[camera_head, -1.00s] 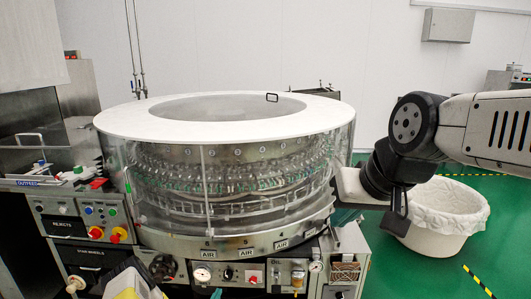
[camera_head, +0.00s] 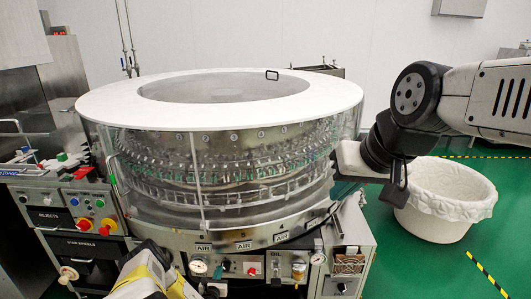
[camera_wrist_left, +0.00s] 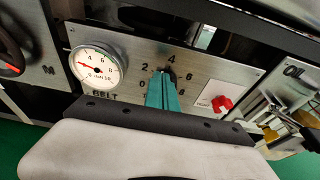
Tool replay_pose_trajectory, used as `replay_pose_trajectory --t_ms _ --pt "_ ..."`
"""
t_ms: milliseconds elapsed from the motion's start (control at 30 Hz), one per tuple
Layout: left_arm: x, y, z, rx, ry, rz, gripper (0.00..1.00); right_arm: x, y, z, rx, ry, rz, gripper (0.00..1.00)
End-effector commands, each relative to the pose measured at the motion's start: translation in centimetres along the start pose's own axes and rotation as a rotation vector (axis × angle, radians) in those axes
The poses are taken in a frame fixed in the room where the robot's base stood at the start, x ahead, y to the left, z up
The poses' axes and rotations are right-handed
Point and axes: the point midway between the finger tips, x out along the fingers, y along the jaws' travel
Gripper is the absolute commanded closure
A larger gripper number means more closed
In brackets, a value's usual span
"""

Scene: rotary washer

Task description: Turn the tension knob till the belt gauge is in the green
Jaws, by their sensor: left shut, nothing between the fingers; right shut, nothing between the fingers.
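The belt gauge (camera_wrist_left: 98,66) is a round white dial with a red needle pointing left, low on its scale; it also shows in the head view (camera_head: 198,266). My right gripper (camera_head: 338,188) is shut and empty beside the machine's right side.
The round washer (camera_head: 215,170) with its white rim fills the middle. A red switch (camera_wrist_left: 222,103) sits right of the knob. A white lined bin (camera_head: 445,200) stands on the green floor at right.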

Motion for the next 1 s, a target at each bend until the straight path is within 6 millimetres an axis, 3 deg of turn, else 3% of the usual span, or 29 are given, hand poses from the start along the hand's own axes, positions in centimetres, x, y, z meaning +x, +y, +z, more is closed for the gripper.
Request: replay_pose_trajectory --t_ms 300,1000 --pt "2.4 0.0 0.6 0.0 0.0 0.001 1.0 0.0 0.0 0.0 0.0 0.0 0.0 1.0" --pt "2.5 -0.1 0.4 -0.001 0.003 0.0 1.0 0.0 0.0 0.0 0.0 0.0 0.0 1.0"
